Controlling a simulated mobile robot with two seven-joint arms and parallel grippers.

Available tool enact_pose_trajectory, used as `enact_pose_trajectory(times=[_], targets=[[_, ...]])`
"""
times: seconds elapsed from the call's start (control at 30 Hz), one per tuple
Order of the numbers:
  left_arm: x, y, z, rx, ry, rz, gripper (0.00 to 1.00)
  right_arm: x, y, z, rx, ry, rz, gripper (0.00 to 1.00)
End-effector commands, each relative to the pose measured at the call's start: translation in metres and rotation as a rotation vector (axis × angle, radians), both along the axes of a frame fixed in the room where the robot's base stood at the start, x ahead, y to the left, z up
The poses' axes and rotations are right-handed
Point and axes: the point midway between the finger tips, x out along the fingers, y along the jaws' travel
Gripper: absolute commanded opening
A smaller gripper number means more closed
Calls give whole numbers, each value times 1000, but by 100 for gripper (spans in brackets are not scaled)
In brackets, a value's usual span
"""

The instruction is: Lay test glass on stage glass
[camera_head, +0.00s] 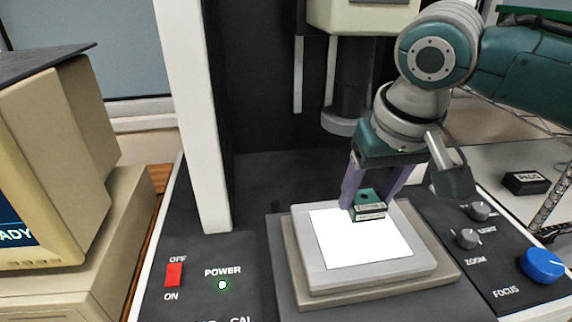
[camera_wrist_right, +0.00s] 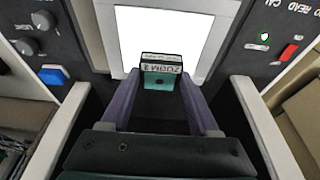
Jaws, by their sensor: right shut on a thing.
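The stage glass (camera_head: 345,246) is a bright white lit square set in a pale stage frame on the machine's base. The test glass (camera_head: 369,206) is a small dark green block with a white label strip. My right gripper (camera_head: 370,200) is shut on it, with purple fingers on both sides, over the far right edge of the stage glass. In the right wrist view the test glass (camera_wrist_right: 160,72) sits between the fingertips, in front of the lit stage glass (camera_wrist_right: 160,35). I cannot tell whether it touches the glass. My left gripper is not in view.
The optical column (camera_head: 345,110) hangs behind the stage. A red power switch (camera_head: 174,274) and a lit green lamp (camera_head: 222,285) are at the left. Grey knobs (camera_head: 467,238) and a blue focus knob (camera_head: 542,264) are at the right. A beige computer (camera_head: 75,170) stands far left.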

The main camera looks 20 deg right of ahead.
Motion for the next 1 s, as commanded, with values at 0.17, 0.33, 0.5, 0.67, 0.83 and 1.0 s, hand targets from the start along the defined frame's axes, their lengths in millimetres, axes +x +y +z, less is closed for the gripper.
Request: enact_pose_trajectory(times=[0.17,0.33,0.5,0.67,0.83,1.0], targets=[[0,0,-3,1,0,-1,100,-1,0,-24,0,2,0,3],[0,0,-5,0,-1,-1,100,0,0,-44,0,1,0,3],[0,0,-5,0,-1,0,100,0,0,-45,0,-2,1,3],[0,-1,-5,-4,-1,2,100,0,0,-46,0,-1,1,3],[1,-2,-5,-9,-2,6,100,0,0,-47,0,-1,2,74],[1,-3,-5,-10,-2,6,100,0,0,-47,-1,-1,1,92]])
